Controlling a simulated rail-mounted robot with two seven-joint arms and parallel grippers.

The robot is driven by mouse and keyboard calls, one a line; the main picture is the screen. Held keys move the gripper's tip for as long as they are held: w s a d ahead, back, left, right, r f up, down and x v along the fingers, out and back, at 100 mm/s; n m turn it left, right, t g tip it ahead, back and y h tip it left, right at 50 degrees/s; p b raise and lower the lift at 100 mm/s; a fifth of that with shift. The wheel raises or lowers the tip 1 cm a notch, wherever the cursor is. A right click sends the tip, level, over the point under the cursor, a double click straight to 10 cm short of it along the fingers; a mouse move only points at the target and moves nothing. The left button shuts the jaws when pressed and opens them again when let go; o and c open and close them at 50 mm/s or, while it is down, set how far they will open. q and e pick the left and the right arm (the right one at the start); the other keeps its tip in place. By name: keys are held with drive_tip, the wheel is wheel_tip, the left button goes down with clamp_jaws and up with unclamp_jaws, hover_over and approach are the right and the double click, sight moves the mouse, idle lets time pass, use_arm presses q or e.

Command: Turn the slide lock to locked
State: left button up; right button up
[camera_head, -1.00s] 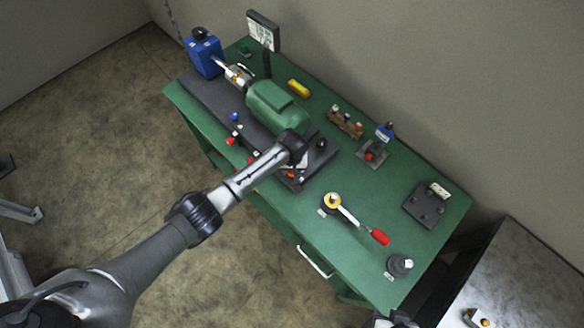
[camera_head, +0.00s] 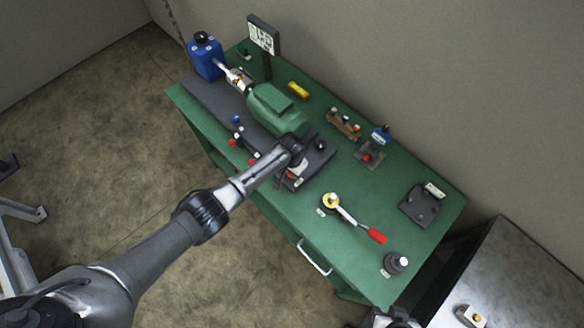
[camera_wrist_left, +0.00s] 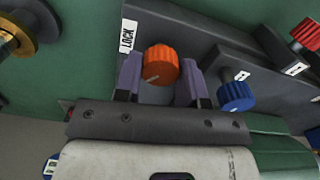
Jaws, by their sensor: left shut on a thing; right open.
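The orange ribbed slide-lock knob (camera_wrist_left: 161,65) sits on a dark grey block beside a white label (camera_wrist_left: 128,37) reading LOCK, in the left wrist view. A short pale mark shows on the knob's lower left face. My left gripper (camera_wrist_left: 160,80) has a purple-grey finger on each side of the knob and is shut on it. In the head view my left gripper (camera_head: 297,168) is at the grey machine base and mostly hides the knob. My right gripper (camera_head: 394,318) is open, low at the bottom edge and partly cut off.
A blue knob (camera_wrist_left: 235,96) and a red knob (camera_wrist_left: 306,33) are to the right of the orange one. A green machine body (camera_head: 277,108) stands behind my left gripper. A red-handled lever (camera_head: 352,218) lies to the right on the green bench (camera_head: 290,212).

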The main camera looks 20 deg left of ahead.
use_arm(q)
drive_tip(key=m, duration=0.5)
drive_tip(key=shift+p, duration=0.35)
drive_tip(key=m, duration=0.3)
drive_tip(key=shift+m, duration=1.3)
drive_tip(key=o, duration=0.9)
drive_tip(key=shift+o, duration=0.2)
